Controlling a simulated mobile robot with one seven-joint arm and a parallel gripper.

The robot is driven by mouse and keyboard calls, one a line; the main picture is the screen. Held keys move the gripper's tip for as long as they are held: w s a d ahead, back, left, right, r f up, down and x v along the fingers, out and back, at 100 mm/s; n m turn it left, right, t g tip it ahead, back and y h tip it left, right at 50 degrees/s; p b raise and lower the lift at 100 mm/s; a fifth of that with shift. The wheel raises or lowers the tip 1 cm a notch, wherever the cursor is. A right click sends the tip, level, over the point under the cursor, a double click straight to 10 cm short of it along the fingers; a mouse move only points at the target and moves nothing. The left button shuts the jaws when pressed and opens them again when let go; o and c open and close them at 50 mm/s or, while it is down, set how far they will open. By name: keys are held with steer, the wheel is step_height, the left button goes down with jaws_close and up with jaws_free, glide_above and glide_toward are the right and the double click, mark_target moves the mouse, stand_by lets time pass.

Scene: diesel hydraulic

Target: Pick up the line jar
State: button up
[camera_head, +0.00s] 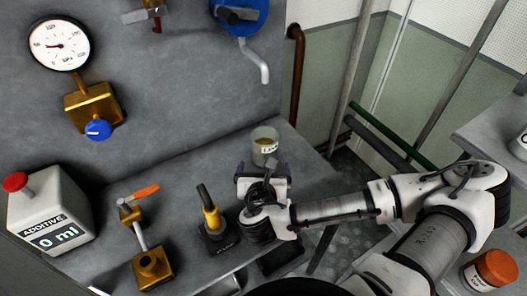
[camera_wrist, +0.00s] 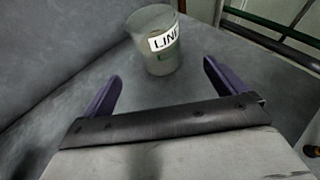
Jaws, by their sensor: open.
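The line jar (camera_head: 265,146) is a clear, greyish jar with a white label. It stands upright on the grey bench near its right end. In the wrist view the jar (camera_wrist: 158,52) shows the label reading "LINE" in part and stands ahead of the fingers. My gripper (camera_head: 262,170) is just in front of the jar in the head view. In the wrist view my gripper (camera_wrist: 162,78) has its two purple fingers spread wide and nothing between them. The jar appears beyond the fingertips, roughly centred; whether its lower part touches them I cannot tell, but a gap seems to show.
A yellow-and-black lever (camera_head: 210,215) and a brass valve with orange handle (camera_head: 146,230) stand left of my gripper. A white additive container (camera_head: 48,215) is at far left. A bent grey spout (camera_head: 262,65) hangs above the jar. Green railing (camera_head: 385,138) lies beyond the bench.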

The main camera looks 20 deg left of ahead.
mark_target(265, 156)
steer(key=w+b, duration=0.1)
steer(key=w+f+b, duration=0.1)
steer(key=b, duration=0.1)
steer(key=shift+a+f, duration=0.25)
steer(key=shift+f, duration=0.05)
steer(key=b+x, duration=0.2)
steer(key=b, duration=0.3)
steer(key=shift+a, duration=0.1)
steer(key=shift+w+a, duration=0.3)
steer(key=shift+w, duration=0.65)
steer(key=shift+p+x, duration=0.95)
steer(key=shift+x, duration=2)
steer(key=shift+s+a+f, duration=0.1)
steer(key=c, duration=1.3)
